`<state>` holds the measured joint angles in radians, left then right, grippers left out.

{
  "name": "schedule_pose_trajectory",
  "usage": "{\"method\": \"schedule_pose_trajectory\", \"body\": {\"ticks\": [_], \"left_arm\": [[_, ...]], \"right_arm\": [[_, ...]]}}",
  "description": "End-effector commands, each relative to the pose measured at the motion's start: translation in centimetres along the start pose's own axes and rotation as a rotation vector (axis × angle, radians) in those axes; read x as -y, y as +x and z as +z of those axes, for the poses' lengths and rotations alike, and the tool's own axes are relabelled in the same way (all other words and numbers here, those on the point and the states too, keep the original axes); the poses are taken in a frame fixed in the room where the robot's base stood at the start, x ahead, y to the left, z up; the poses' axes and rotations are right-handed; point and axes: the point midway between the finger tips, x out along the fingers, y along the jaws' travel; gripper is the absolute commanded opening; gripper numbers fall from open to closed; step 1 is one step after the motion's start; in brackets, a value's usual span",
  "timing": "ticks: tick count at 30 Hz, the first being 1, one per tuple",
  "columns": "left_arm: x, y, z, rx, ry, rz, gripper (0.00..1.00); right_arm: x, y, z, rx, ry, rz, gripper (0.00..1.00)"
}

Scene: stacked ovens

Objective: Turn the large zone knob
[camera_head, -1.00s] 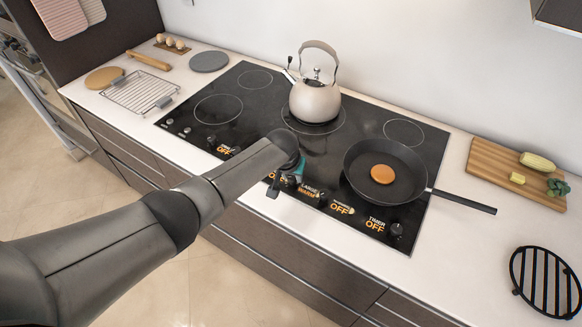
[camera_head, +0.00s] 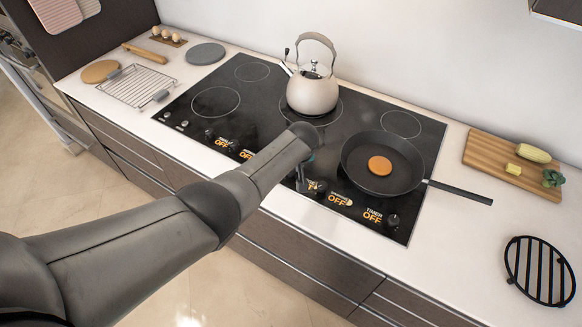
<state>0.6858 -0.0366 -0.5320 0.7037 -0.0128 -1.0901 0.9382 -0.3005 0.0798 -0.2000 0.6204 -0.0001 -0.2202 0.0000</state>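The black cooktop (camera_head: 268,130) has a row of knobs with orange display labels along its front edge. My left arm reaches in from the lower left, and its gripper (camera_head: 303,182) points down at the front row, right by the large zone's label (camera_head: 316,187). The wrist hides most of the gripper, and I cannot tell whether its fingers touch or hold the large zone knob. That knob and its label are mostly covered. Labels to the right read OFF, including the timer label (camera_head: 372,215) beside its dark knob (camera_head: 393,220). My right gripper is not in view.
A frying pan (camera_head: 408,178) holding an orange-brown patty (camera_head: 380,166) stands close right of the gripper. A kettle (camera_head: 313,95) stands behind it. A cutting board (camera_head: 480,151) and black trivet (camera_head: 513,262) are at the right; a wire rack (camera_head: 137,84) is at the left.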

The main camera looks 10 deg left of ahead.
Motion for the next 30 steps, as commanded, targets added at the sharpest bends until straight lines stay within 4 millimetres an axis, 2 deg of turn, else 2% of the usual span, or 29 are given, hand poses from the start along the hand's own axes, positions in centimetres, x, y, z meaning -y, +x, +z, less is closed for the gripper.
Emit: {"method": "schedule_pose_trajectory", "body": {"ticks": [9, 10, 18, 26, 30], "left_arm": [[-0.03, -0.06, -0.10, -0.001, -0.004, 0.000, 0.00], [-0.03, -0.06, -0.10, -0.001, -0.004, 0.000, 0.37], [0.00, -0.04, -0.08, -0.001, -0.003, 0.000, 0.65], [0.02, -0.10, -0.05, 0.000, -0.002, 0.000, 0.65], [0.00, -0.85, -0.10, 0.000, -0.002, 0.000, 0.65]], "right_arm": [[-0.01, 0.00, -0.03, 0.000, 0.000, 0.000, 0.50], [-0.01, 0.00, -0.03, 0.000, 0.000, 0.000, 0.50], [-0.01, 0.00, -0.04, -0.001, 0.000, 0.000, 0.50], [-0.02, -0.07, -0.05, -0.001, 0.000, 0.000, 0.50], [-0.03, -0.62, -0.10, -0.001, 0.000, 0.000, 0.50]]}}
